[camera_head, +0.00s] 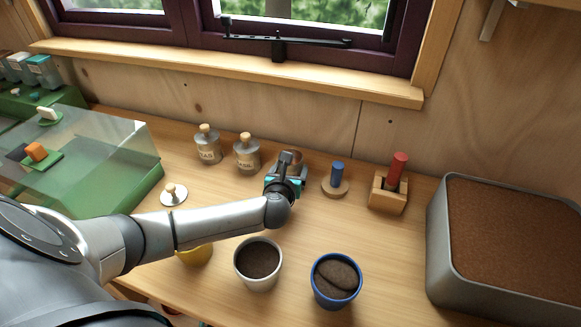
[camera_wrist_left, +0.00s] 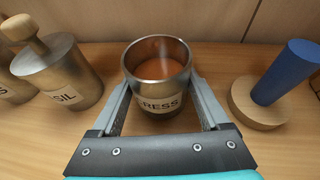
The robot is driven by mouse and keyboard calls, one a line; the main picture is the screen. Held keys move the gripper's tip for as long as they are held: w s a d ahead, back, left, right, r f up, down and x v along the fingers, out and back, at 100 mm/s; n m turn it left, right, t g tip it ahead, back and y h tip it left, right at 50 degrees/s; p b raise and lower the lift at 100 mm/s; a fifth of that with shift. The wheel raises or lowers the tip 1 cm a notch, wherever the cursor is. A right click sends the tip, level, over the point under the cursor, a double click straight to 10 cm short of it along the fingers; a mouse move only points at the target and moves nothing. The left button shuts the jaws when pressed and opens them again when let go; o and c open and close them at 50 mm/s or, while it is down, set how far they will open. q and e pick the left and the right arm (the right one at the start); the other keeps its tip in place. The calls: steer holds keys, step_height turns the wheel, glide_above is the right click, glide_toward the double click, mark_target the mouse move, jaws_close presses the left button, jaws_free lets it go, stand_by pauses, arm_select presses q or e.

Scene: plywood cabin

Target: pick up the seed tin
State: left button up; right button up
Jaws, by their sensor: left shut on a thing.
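The seed tin (camera_wrist_left: 158,65) is an open metal tin with a cream label that reads "RESS" in the wrist view, and reddish-brown contents inside. In the head view its rim (camera_head: 292,156) shows just beyond my left gripper (camera_head: 287,178). My left gripper (camera_wrist_left: 158,112) has a finger on each side of the tin and is shut on it. The tin is upright, at or near the bench top; I cannot tell whether its base touches the wood. A round metal lid with a wooden knob (camera_head: 173,194) lies on the bench to the left. My right gripper is not in view.
Two knobbed, labelled tins (camera_head: 208,145) (camera_head: 247,152) stand left of the seed tin. A blue-handled tool on a round wooden base (camera_head: 336,182) and a red-handled one in a wooden block (camera_head: 390,190) stand right. Pots of soil (camera_head: 258,264) (camera_head: 335,279) sit in front.

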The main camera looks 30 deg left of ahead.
arm_select(q)
steer(key=shift+r, duration=0.1)
step_height(320, 180, up, 20)
steer(key=p, duration=0.7)
arm_select(e)
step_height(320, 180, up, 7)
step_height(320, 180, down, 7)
steer(key=b, duration=0.7)
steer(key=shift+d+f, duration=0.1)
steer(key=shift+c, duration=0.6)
arm_select(q)
steer(key=s+d+r+m+h, duration=0.2)
steer(key=d+r, duration=0.3)
steer(key=d, duration=0.3)
steer(key=s+d+r+m+t+h, duration=0.1)
steer(key=s+d+r+m+h, duration=0.1)
steer(key=d+r, duration=0.3)
steer(key=s+d+h, duration=0.1)
steer(key=d, duration=0.2)
steer(key=shift+d+r, duration=0.2)
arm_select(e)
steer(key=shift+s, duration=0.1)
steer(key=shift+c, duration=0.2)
